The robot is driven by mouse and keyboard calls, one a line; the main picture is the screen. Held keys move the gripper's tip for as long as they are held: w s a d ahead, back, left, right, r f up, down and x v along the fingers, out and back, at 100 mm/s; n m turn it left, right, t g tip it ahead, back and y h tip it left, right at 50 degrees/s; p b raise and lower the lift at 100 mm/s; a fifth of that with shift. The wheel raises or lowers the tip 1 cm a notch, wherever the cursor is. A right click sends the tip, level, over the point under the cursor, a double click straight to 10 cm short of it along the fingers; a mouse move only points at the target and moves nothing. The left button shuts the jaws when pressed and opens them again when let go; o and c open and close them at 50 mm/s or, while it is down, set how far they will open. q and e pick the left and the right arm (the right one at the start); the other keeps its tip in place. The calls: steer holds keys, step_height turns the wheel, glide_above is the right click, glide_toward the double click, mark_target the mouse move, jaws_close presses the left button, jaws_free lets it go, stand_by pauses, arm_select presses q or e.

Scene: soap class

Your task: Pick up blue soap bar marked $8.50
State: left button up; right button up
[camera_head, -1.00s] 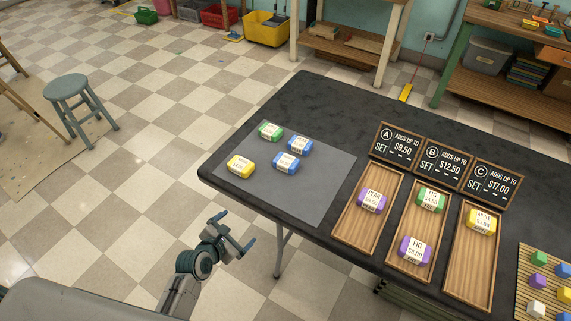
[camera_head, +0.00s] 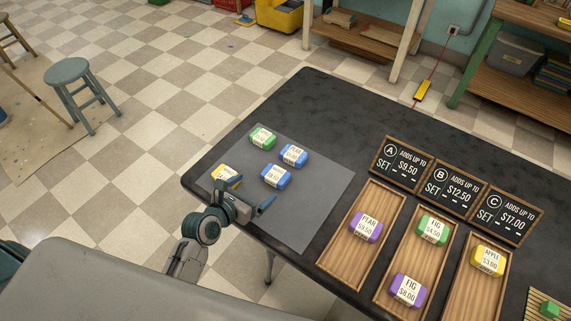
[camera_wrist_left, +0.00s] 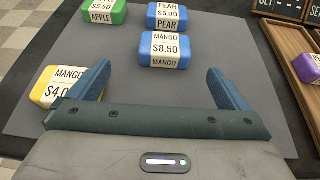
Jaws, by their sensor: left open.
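The blue soap bar marked MANGO $8.50 (camera_wrist_left: 165,50) lies on the grey mat (camera_head: 310,205). In the head view this bar (camera_head: 276,176) is the nearer of two blue bars. The other blue bar, marked PEAR $5.00 (camera_wrist_left: 166,17), lies just behind it; it also shows in the head view (camera_head: 293,155). My left gripper (camera_head: 249,194) is open and empty, on the near side of the $8.50 bar. In the left wrist view the bar lies ahead of and between the blue fingers (camera_wrist_left: 160,85), not between their pads. My right gripper is out of view.
A yellow MANGO bar (camera_wrist_left: 60,82) lies beside the left finger, partly hidden by it. A green APPLE bar (camera_head: 263,138) lies at the mat's back. Wooden trays (camera_head: 340,253) with soap bars stand right of the mat, below price signs (camera_head: 402,163).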

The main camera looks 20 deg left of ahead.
mark_target(274, 175)
arm_select(q)
steer(key=x, duration=0.2)
steer(key=shift+w+d, duration=0.1)
steer(key=shift+w, duration=0.15)
steer(key=shift+x, duration=0.9)
steer(key=shift+w+d+f, duration=0.1)
steer(key=shift+w, duration=0.25)
steer(key=shift+w+d+f, duration=0.15)
steer(key=shift+w, duration=0.15)
steer(key=x, duration=0.4)
steer(key=shift+d+f, duration=0.1)
steer(key=shift+d, duration=0.3)
steer(key=shift+w+d+f, duration=0.1)
steer(key=shift+w, duration=0.2)
steer(key=shift+c, duration=0.2)
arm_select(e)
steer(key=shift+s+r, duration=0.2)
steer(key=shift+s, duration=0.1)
arm_select(q)
steer(key=c, duration=1.1)
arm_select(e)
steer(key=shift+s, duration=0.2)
